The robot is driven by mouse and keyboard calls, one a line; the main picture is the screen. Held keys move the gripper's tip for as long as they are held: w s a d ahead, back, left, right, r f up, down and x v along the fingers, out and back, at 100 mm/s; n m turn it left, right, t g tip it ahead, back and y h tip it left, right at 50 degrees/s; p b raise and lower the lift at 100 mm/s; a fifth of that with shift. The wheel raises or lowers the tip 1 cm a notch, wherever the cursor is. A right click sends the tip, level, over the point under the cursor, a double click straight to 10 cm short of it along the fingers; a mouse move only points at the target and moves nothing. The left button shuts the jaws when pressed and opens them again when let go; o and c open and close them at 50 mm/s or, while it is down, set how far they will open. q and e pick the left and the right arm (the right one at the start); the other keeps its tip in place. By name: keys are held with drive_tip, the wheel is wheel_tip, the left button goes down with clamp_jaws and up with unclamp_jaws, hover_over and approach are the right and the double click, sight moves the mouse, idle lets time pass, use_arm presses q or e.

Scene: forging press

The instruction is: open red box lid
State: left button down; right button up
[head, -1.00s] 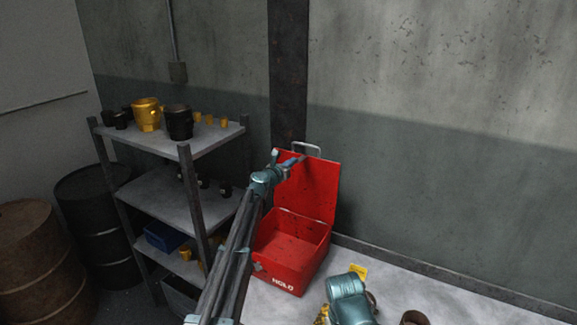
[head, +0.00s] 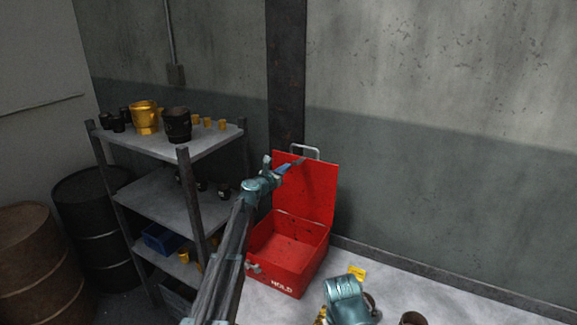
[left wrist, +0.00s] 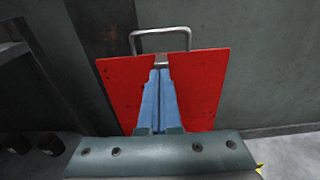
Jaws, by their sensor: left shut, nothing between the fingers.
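The red box (head: 291,268) stands on the light table with its lid (head: 312,190) raised, close to upright, and its inside showing. A metal handle (head: 305,150) sits on the lid's top edge. My left gripper (head: 297,163) is at the upper part of the lid's front face, shut and empty. In the left wrist view its blue fingers (left wrist: 160,82) lie together in front of the red lid (left wrist: 207,85), just below the handle (left wrist: 160,36). I cannot tell whether the fingertips touch the lid. The right gripper cannot be made out.
A metal shelf (head: 205,143) with gold and black containers stands left of the box. Two barrels (head: 30,262) are at the far left. A wall is behind.

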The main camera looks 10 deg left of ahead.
use_arm(q)
drive_tip(key=s+a+r+p, duration=0.2)
drive_tip(key=s+r+p, duration=0.3)
drive_tip(key=r+p, duration=0.15)
use_arm(e)
wheel_tip(320, 180, up, 7)
use_arm(q)
drive_tip(key=s+d+f+m+g+h+b, duration=0.1)
drive_tip(key=s+d+f+m+g+b, duration=0.45)
drive_tip(key=s+d+f+m, duration=0.55)
drive_tip(key=s+d+f+m+g+h+b, duration=0.1)
drive_tip(key=s+d+f+m+g+b, duration=0.45)
drive_tip(key=s+d+f+m, duration=0.55)
drive_tip(key=s+a+f+m+g+y+b, duration=0.1)
drive_tip(key=s+a+f+m+y+b, duration=0.2)
drive_tip(key=s+f, duration=0.3)
drive_tip(key=s+a+f+m+g+y+b, duration=0.2)
drive_tip(key=s+f+m, duration=0.4)
drive_tip(key=s, duration=0.5)
drive_tip(key=s+a+f+m+g+y+b, duration=0.2)
drive_tip(key=s+a+f+m+y+b, duration=0.2)
drive_tip(key=s, duration=0.5)
wheel_tip(320, 180, down, 2)
drive_tip(key=shift+s+a+f+m+b, duration=0.25)
drive_tip(key=shift+m+b, duration=0.15)
drive_tip(key=shift+b, duration=0.35)
use_arm(e)
wheel_tip(320, 180, down, 21)
